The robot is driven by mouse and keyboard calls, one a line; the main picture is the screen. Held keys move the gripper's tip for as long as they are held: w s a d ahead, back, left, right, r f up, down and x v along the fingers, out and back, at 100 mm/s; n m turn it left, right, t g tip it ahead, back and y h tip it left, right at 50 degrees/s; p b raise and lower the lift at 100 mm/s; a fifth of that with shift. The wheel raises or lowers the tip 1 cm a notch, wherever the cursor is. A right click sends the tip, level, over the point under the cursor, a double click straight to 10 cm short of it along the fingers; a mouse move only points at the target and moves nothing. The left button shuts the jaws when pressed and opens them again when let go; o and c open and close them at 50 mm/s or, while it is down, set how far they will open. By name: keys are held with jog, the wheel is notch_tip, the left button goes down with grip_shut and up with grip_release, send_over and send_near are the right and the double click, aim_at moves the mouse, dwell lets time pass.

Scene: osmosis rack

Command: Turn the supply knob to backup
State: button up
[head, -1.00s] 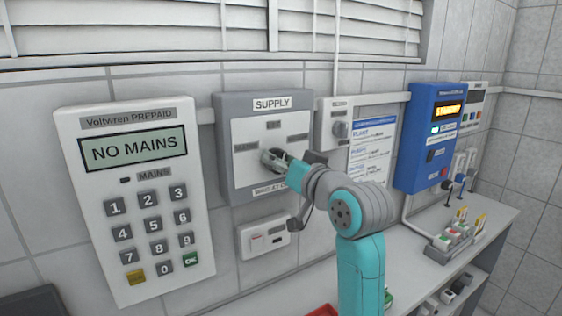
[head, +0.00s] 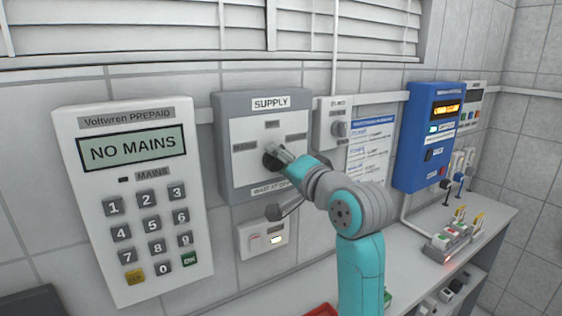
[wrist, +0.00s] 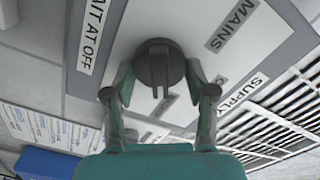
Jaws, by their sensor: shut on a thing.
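The supply panel (head: 226,185) is a grey box with a pale face on the wall. Its grey round knob (wrist: 160,62) shows in the wrist view between the two fingers of my gripper (wrist: 162,90), which is shut on it. The knob's ridge points down in that view, towards a partly hidden label (wrist: 154,138) that I cannot read. The MAINS label (wrist: 232,25) is on the upper right there. In the head view my gripper (head: 272,157) covers most of the knob.
The prepaid meter (head: 135,200) on the left reads NO MAINS. A white switch box (head: 262,240) with a lit spot is below the panel. A blue controller (head: 432,140) with a lit amber display hangs on the right. The bench (head: 405,265) runs below.

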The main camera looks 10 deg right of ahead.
dwell(0.5)
jog(key=o, duration=1.1)
jog(key=shift+o, duration=0.2)
jog(key=v, duration=1.2)
